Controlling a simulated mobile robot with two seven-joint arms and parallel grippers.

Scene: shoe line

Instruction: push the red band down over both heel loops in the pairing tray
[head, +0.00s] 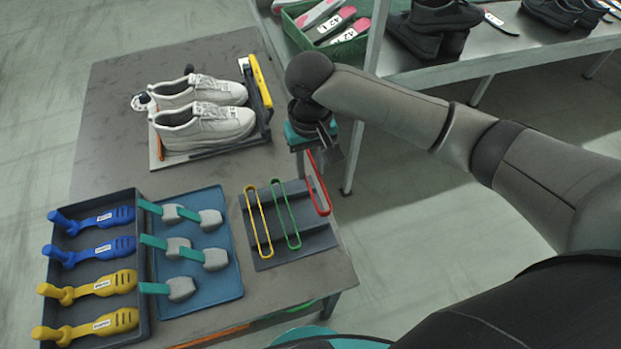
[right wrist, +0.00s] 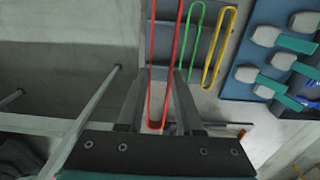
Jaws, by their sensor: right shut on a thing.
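The red band (head: 319,184) is a long narrow loop at the right end of the dark band rack. My right gripper (head: 322,150) is at its upper end, shut on it. In the right wrist view the red band (right wrist: 152,55) runs between the fingers (right wrist: 160,98), its far part still by the rack. The pairing tray (head: 158,158) stands at the back of the table with two pale grey shoes (head: 205,125) side by side, toes to the right. Their heels are at the left; the heel loops are too small to make out. My left gripper is not in view.
The rack (head: 290,245) also bears a yellow band (head: 258,222) and a green band (head: 286,214). A blue tray (head: 225,285) of teal-handled tools and a dark tray (head: 143,305) of blue and yellow tools stand left. A shelf (head: 480,70) with black shoes stands at the back right.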

